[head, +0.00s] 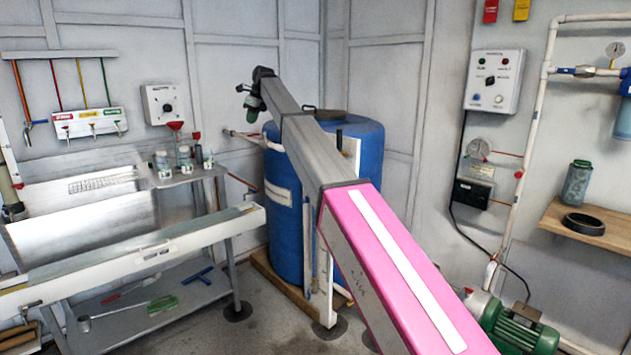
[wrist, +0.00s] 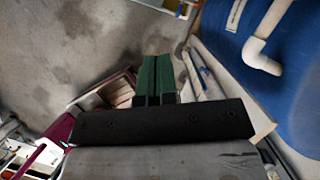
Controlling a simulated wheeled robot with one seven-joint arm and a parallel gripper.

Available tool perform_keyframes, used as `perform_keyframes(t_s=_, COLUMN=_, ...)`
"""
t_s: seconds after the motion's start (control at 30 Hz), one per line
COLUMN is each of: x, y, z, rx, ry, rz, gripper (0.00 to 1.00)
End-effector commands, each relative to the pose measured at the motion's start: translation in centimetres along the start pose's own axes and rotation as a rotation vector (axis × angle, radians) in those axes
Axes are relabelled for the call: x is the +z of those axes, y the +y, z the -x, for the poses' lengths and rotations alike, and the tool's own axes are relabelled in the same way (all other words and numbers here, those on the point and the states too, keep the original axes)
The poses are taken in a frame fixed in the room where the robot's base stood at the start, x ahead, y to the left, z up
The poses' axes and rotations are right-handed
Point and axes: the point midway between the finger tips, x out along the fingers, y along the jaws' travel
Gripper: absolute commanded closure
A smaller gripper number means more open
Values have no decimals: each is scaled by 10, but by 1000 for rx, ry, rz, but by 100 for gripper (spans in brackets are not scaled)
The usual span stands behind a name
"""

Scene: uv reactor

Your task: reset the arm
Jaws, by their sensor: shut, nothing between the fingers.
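My arm reaches out from the lower right of the head view, pink in its near part and grey beyond, up toward the blue barrel (head: 360,135). My gripper (head: 252,108) is at the arm's far end, in front of the back wall and just left of the barrel's top. In the wrist view the green fingers of my gripper (wrist: 157,58) lie side by side, shut, with nothing held. They point over the grey floor (wrist: 75,40), and the barrel (wrist: 290,60) fills the right side of that view.
A steel sink bench (head: 120,270) stands at the left, with a shelf of small bottles (head: 185,158) behind it. A control box (head: 494,82), white pipes and a green motor (head: 520,328) are at the right. A wooden shelf (head: 590,225) juts from the right wall.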

Motion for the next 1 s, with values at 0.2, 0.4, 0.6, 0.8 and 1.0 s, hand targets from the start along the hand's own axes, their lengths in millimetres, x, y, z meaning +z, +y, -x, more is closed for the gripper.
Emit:
perform_keyframes(t_s=0.2, x=-31, y=-1, z=-21, rx=-5, ry=12, rz=56, gripper=100)
perform_keyframes(t_s=0.4, x=-69, y=-1, z=-47, rx=-9, ry=30, rz=133, gripper=100)
perform_keyframes(t_s=0.6, x=-126, y=1, z=-84, rx=-12, ry=55, rz=252, gripper=100)
perform_keyframes(t_s=0.8, x=-225, y=14, z=-139, rx=-5, ry=103, rz=454, gripper=100)
perform_keyframes(t_s=1.0, x=-340, y=42, z=-195, rx=20, ry=158, rz=714, gripper=100)
